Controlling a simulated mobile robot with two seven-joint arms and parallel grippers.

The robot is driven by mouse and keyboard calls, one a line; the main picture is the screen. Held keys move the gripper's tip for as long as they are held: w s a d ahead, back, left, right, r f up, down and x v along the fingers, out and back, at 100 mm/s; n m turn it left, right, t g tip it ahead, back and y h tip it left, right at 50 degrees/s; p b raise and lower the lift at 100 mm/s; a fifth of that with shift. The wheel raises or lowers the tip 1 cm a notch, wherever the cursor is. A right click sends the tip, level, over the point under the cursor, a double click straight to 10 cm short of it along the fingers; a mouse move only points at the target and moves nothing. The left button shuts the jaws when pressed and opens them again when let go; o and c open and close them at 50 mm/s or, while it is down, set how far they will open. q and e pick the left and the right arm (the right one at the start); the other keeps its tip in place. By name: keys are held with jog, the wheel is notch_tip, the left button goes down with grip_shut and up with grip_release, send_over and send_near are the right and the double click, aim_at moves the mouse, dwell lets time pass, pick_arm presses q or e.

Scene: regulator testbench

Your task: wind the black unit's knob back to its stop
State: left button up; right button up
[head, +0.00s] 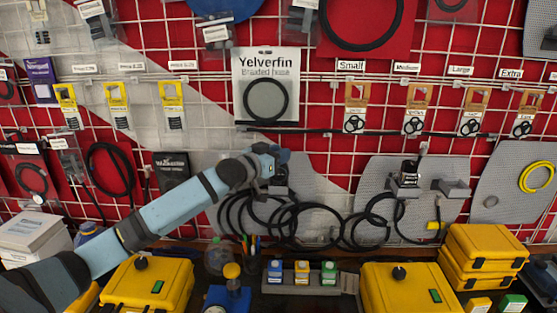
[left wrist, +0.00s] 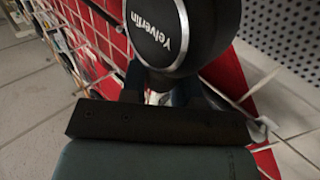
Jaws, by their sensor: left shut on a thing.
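The black unit (head: 279,188) is on the grey perforated panel in the middle of the wall, mostly hidden behind my left gripper (head: 280,158). In the left wrist view, a rounded black part with white "Yelverfin" lettering (left wrist: 165,35) fills the top middle, close to the camera. My left gripper (left wrist: 158,98) is shut at the unit, its fingers just below and behind that part. The knob between the fingers is hidden by the lettered part and the gripper body. My right gripper is not in view.
Black hoses (head: 300,225) hang in loops below the unit. Another black unit (head: 408,175) sits on a panel to the right. Packets hang on the red and grey grid wall.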

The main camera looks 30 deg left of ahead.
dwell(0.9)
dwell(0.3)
pick_arm(q)
jog(key=o, duration=0.9)
jog(key=shift+o, duration=0.2)
jog(key=shift+s+a+f, duration=0.1)
jog(key=shift+s, duration=0.35)
jog(key=s+a+b, duration=0.2)
jog(key=s+b, duration=0.1)
jog(key=s, duration=0.9)
jog(key=shift+s+a+b, duration=0.15)
jog(key=shift+s+b, duration=0.2)
jog(key=shift+b, duration=0.05)
